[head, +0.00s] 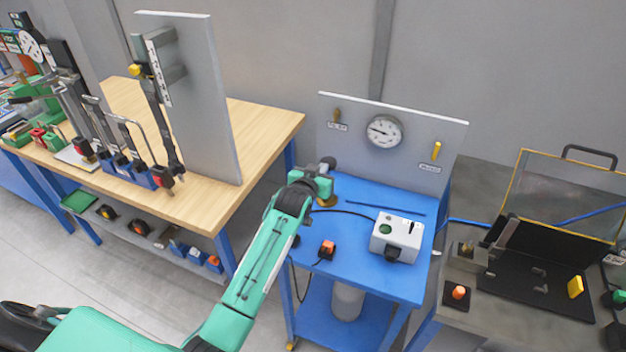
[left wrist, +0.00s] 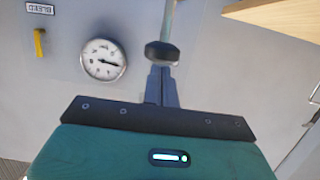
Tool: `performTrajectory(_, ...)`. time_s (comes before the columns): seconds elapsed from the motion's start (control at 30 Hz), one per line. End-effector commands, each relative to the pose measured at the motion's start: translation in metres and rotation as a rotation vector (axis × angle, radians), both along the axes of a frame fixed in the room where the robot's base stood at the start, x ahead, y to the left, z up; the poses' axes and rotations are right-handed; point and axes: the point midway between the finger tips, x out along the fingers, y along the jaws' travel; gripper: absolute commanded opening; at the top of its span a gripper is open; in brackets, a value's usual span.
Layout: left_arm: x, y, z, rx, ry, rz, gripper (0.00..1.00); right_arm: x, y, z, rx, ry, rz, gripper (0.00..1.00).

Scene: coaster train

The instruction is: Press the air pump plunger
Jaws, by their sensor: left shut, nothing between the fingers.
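The air pump plunger shows a dark round knob (head: 328,163) in the head view, at the back left of the blue cart. Its brass-coloured base (head: 325,201) shows below my gripper; the rod between is hidden there. My left gripper (head: 322,178) is right at the knob, its fingertips mostly hidden. In the left wrist view, which is upside down, the black knob (left wrist: 162,52) and its grey rod lie straight ahead of my gripper's closed fingers (left wrist: 162,78). The fingers are shut and empty. I cannot tell whether they touch the knob. My right gripper is not in view.
A pressure gauge (head: 384,131) and a yellow bleed lever (head: 437,150) are on the panel behind the cart. A white box (head: 397,238) and an orange switch (head: 327,249) sit on the cart top (head: 365,275). A wooden workbench (head: 262,125) stands close at the left.

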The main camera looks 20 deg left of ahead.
Motion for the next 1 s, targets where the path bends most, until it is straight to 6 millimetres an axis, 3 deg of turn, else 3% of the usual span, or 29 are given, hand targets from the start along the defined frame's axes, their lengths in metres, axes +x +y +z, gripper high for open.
performTrajectory(0.2, -0.034, 0.002, 0.007, 0.0, -0.004, 0.0, 0.0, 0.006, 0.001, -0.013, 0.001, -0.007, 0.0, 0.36)
performTrajectory(0.4, -0.054, 0.002, 0.015, 0.0, -0.005, 0.0, 0.0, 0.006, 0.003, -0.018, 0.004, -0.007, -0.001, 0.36)
performTrajectory(1.0, -0.062, 0.003, 0.018, 0.0, -0.005, 0.0, 0.0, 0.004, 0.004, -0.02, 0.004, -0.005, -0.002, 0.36)
